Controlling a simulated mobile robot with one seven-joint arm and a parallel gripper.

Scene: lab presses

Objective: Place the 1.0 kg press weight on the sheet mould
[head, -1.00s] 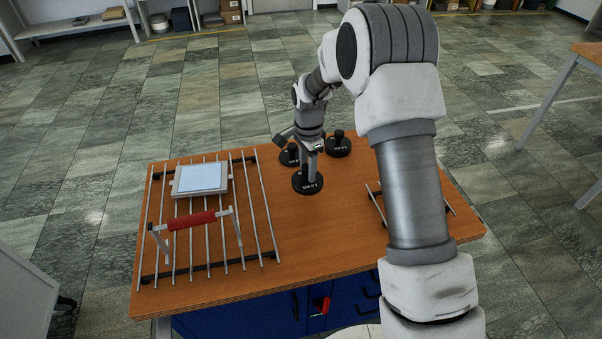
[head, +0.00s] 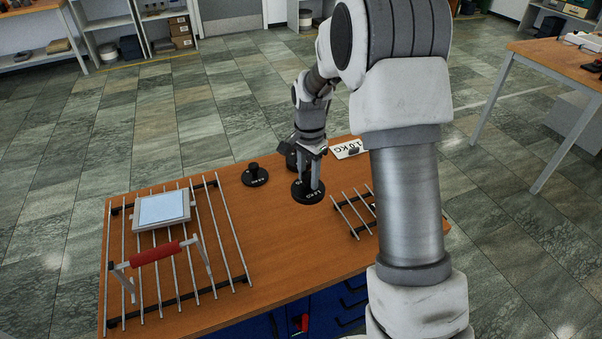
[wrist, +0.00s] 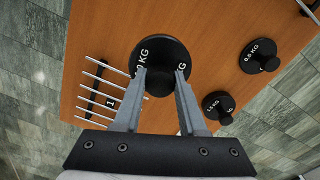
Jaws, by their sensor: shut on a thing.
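My gripper (head: 312,186) is shut on a black press weight (head: 304,194). The wrist view shows this weight (wrist: 165,52) between the fingers, its label partly hidden but ending in ".0 KG". It appears held above the table. The sheet mould (head: 162,229), a pale square block with a light blue top, lies on the left rod rack, well left of my gripper. Another black weight (head: 255,177) stands between rack and gripper, marked 0.5 KG in the wrist view (wrist: 262,62). A third weight (wrist: 216,104) stands nearby, mostly behind my gripper in the head view.
A frame with a red handle (head: 158,253) stands over the left rack (head: 222,235), in front of the mould. A smaller rod rack (head: 352,212) is at right, partly behind my arm. The table's middle is clear.

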